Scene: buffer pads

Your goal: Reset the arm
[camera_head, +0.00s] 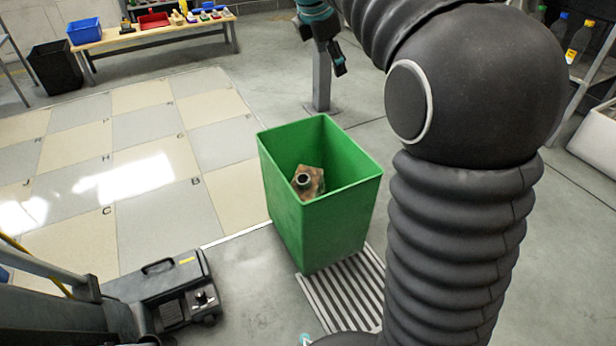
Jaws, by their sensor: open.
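My arm rises on the right of the head view, black and ribbed, and bends over toward the top. My gripper (338,58) hangs near the top middle, past the green bin, with dark fingers pointing down. It is open, and I see nothing between its fingers. The arm hides part of the floor and the room on the right.
A wooden bench (150,32) stands far back. The tiled floor at left is clear.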

